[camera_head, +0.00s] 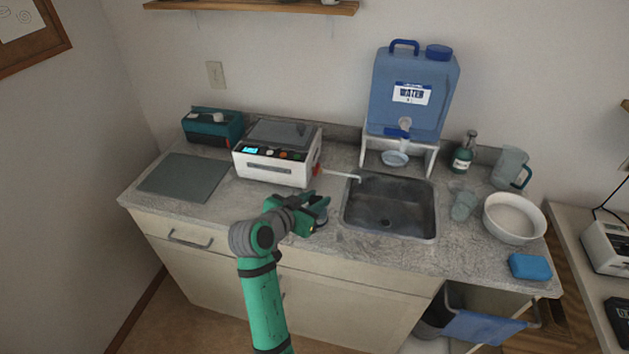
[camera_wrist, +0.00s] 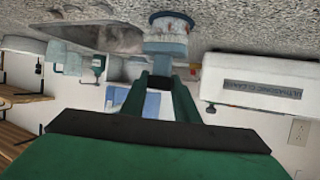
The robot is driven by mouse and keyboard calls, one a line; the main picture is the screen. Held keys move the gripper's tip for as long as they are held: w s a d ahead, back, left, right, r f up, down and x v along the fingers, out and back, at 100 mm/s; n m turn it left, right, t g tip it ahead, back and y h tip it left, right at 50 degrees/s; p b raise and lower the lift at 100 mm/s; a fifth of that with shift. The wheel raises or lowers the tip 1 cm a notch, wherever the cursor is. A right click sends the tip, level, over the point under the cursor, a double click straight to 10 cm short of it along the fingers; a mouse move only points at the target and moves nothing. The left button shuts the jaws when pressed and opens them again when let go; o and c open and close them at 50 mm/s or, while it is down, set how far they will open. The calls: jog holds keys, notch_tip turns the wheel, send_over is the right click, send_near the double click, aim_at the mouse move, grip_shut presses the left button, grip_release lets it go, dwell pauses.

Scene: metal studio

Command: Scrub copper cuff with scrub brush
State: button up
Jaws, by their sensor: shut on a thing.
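In the wrist view, which is upside down, this object (camera_wrist: 167,40) is at the fingertips (camera_wrist: 163,80). I cannot make out the copper cuff in either view.
The sink (camera_head: 437,207) is right of my gripper, the white ultrasonic cleaner (camera_head: 270,173) behind it. A grey mat (camera_head: 183,178) lies left. A water container (camera_head: 410,85) stands behind the sink. A bowl (camera_head: 513,236), glass (camera_head: 463,206) and blue sponge (camera_head: 530,266) are to the right.

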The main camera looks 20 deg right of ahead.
jog(key=shift+w+d, duration=0.3)
jog(key=shift+d, duration=0.3)
jog(key=shift+w+d, duration=0.25)
jog(key=shift+d, duration=0.3)
jog(key=shift+w, duration=0.1)
jog(key=shift+r, duration=1.85)
notch_tip(320, 180, up, 4)
jog(key=shift+r, duration=0.15)
